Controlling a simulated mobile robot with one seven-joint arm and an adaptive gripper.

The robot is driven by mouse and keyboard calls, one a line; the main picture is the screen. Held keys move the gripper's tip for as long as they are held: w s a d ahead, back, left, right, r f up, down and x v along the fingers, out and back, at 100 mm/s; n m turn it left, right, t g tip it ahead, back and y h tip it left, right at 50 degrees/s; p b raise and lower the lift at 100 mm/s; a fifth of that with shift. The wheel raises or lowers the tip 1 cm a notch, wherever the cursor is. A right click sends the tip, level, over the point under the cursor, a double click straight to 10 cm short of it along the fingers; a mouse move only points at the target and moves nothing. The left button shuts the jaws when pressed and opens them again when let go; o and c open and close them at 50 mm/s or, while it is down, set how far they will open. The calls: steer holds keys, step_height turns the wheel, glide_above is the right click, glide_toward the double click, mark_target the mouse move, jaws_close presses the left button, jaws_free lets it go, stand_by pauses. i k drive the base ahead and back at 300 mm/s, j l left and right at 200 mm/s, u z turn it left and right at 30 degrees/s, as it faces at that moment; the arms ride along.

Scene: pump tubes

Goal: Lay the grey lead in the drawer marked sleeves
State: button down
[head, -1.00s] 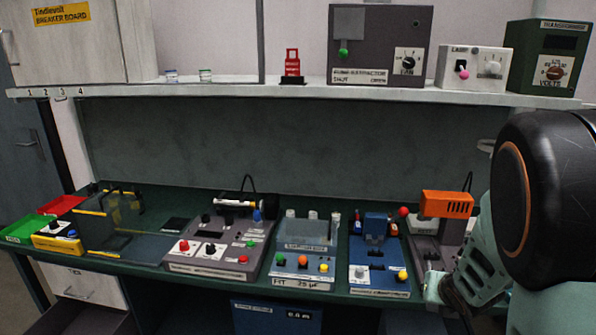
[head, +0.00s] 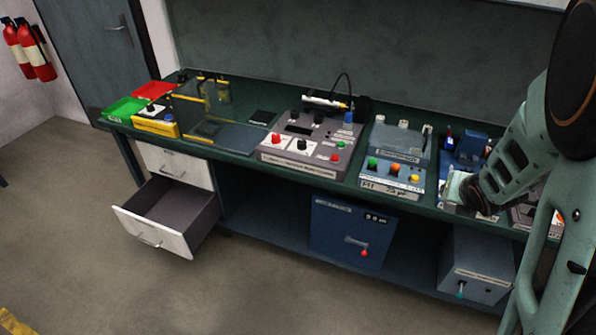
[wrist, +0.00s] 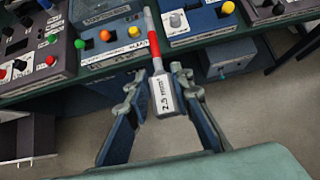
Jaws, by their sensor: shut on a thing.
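My gripper (wrist: 157,90) is shut on a grey piece (wrist: 166,95), seemingly the grey lead. It has a grey block marked 2.5 mm², a red band and a pale rod pointing away, and is held above the floor in front of the bench. In the head view my gripper (head: 464,190) is at the bench's front edge on the right, and the held piece cannot be made out. An open, empty-looking drawer (head: 150,232) is low at the left, far from my gripper. A shut drawer (head: 176,166) is above it. Their labels are unreadable.
The green bench (head: 245,160) carries several control boxes, a clear yellow-edged guard (head: 205,100) and red and green trays (head: 125,107). Below stand a blue cabinet (head: 345,225) and a grey box (head: 475,262). The floor before the open drawer is clear.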

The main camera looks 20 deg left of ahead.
mark_target(165, 222)
steer(key=j+u, duration=0.1)
steer(key=j, duration=0.6)
steer(key=i+j+u, duration=0.15)
steer(key=j, duration=0.5)
steer(key=j+u, duration=0.1)
steer(key=j, duration=0.55)
steer(key=i+j, duration=0.1)
steer(key=j, duration=0.45)
steer(key=i+j, duration=0.1)
steer(key=j, duration=0.4)
steer(key=i+j, duration=0.1)
steer(key=j, duration=0.45)
steer(key=i+j, duration=0.1)
steer(key=j, duration=0.45)
steer(key=i+j, duration=0.1)
steer(key=j, duration=0.45)
steer(key=u, duration=0.05)
